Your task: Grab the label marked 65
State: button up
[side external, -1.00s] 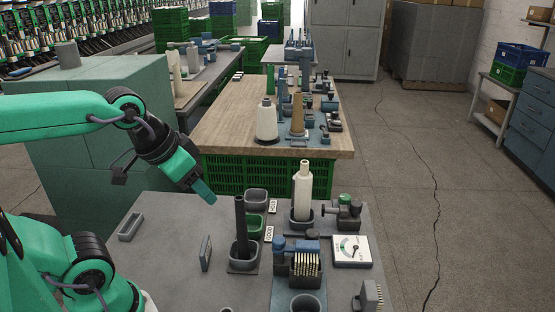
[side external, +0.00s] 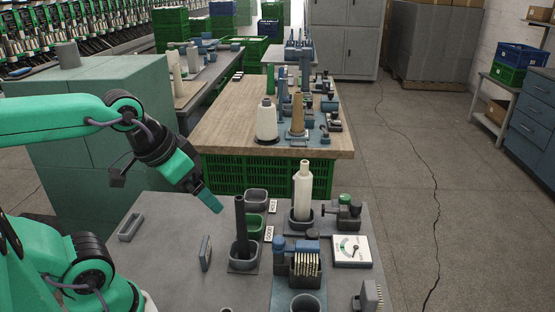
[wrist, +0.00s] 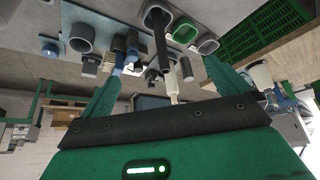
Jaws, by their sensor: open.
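My gripper (side external: 211,203) is above the left part of the grey worktable (side external: 170,262), pointing down and to the right, with nothing in it. The wrist view shows its two green fingers (wrist: 165,90) spread apart. I cannot make out a label marked 65 in either view. Two small white tags with dark lettering lie on the table beside the bins, the farther tag (side external: 274,205) and the nearer tag (side external: 268,234). Their writing is too small to read with certainty. My gripper is left of both tags and apart from them.
A dark tube (side external: 240,225) stands in a grey holder, and a cream cone (side external: 302,188) stands in another. A rack of thin pale pieces (side external: 305,267), a white dial gauge (side external: 351,251) and a thin grey upright block (side external: 206,252) are nearby. The table's left front is mostly clear.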

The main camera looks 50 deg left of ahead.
jog(key=m+g+h, duration=0.1)
jog(key=m+g, duration=0.7)
jog(key=g, duration=0.2)
send_near(205, 242)
jog(key=x, duration=0.2)
jog(key=shift+s+f, duration=0.15)
jog(key=shift+s, duration=0.05)
jog(key=shift+x, duration=1.3)
jog(key=shift+d+f, duration=0.1)
